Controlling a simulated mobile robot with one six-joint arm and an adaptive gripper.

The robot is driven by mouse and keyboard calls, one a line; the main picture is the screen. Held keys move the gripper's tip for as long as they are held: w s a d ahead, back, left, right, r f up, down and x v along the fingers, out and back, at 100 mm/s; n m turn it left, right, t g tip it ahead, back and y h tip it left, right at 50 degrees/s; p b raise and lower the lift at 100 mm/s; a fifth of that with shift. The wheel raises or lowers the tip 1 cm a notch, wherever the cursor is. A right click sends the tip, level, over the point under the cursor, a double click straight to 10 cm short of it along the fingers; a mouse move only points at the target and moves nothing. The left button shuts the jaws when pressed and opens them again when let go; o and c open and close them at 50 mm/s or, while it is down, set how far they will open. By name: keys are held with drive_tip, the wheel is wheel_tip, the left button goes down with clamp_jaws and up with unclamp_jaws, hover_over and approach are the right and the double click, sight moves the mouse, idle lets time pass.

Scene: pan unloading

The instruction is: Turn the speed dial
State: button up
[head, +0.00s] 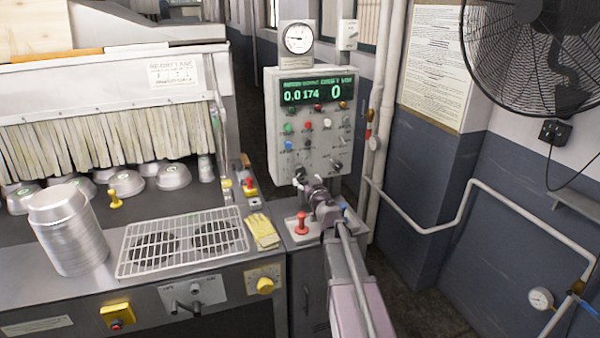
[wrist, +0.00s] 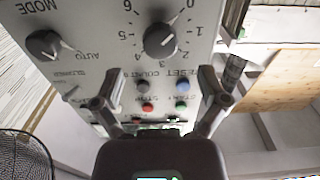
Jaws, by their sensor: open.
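The speed dial (wrist: 161,40) is a round black knob on the grey control panel (wrist: 95,10), with a scale numbered from 0 to 6. The wrist view shows the panel upside down. My gripper (wrist: 157,88) is open and empty, its two fingers spread apart in front of the panel's buttons, with the dial beyond the fingertips between them. In the head view my gripper (head: 309,180) is at the lower edge of the control panel (head: 272,110); there I cannot clearly tell the dial from the fingers.
A mode knob (wrist: 43,46) sits beside the dial, with coloured buttons close by. A red-knobbed lever (head: 301,222) stands below the panel. Stacked pans (head: 70,235), a wire rack (head: 180,243) and yellow gloves (head: 262,230) lie left. A fan (head: 535,60) is at right.

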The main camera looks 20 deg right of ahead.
sight(301, 172)
drive_tip(key=shift+w, duration=3.2)
drive_tip(key=shift+c, duration=0.2)
drive_tip(key=c, duration=1.1)
